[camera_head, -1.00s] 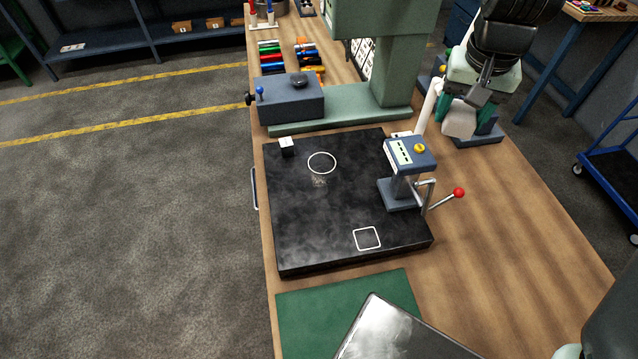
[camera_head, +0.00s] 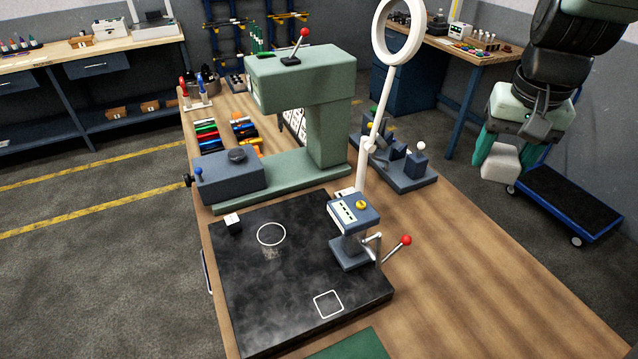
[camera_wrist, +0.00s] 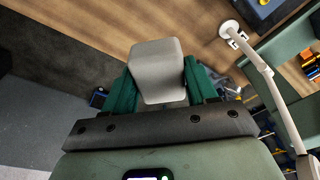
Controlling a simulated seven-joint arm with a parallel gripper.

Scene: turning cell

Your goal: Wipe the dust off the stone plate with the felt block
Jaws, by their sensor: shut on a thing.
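The stone plate (camera_head: 290,315) is a dark slab on the wooden bench in the head view. It bears a white circle outline, a white square outline and cloudy pale smears. A small pale dust patch (camera_head: 270,253) lies just below the circle. My gripper (camera_head: 497,160) is at the upper right, raised and well to the right of the plate. Its green fingers are shut on the light grey felt block (camera_head: 501,162). In the wrist view the felt block (camera_wrist: 157,70) sits between the two green fingers (camera_wrist: 158,88).
A gauge stand with a red-knobbed lever (camera_head: 352,215) stands on the plate's right side. A small black-and-white cube (camera_head: 233,224) sits at its far left corner. A green press (camera_head: 325,130) and a ring lamp (camera_head: 374,120) stand behind. The bench's right side is clear.

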